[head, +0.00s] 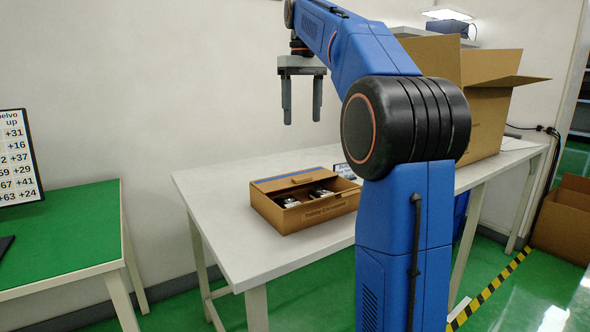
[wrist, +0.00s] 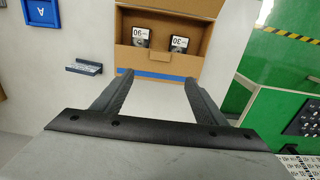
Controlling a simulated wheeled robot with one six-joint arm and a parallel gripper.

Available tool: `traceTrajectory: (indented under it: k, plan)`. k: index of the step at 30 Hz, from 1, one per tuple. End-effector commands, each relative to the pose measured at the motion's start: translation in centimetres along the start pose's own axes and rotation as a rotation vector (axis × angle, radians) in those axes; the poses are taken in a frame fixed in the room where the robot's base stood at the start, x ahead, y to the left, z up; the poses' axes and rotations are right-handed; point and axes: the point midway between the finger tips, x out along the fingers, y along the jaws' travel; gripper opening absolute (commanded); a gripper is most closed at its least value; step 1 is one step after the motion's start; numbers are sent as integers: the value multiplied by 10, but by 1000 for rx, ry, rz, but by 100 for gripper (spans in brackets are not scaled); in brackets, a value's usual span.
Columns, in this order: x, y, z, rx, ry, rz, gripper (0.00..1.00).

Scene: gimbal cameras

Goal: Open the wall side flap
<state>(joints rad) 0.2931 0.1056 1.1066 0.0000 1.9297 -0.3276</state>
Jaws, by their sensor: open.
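A small open cardboard box (head: 305,217) sits on the white table, with dark and silver items inside. Along its wall side, a cardboard panel with a small slot (head: 298,181) shows beside a blue strip. I cannot tell whether this panel is a flap lying inward. In the wrist view the box (wrist: 160,58) is at the top, with two labelled items inside and the blue strip along its near edge. My gripper (head: 302,121) is open and empty, pointing down above the table and apart from the box. In the wrist view my fingertips (wrist: 158,76) appear close to the blue strip.
A large cardboard box (head: 485,120) with raised flaps stands at the table's right, partly behind my arm. The white table (head: 215,190) is clear left of the small box. A green-topped table (head: 70,230) stands at the left. The wall is close behind.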

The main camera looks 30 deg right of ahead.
Motion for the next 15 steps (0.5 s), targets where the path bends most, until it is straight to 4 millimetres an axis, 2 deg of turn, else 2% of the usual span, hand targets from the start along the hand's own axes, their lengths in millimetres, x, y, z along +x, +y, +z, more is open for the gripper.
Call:
traceTrajectory:
  k: [5, 15]
  plan:
    - [23, 0, 1, 0, -2, -1, 66]
    - [83, -1, 1, 0, -2, -1, 66]
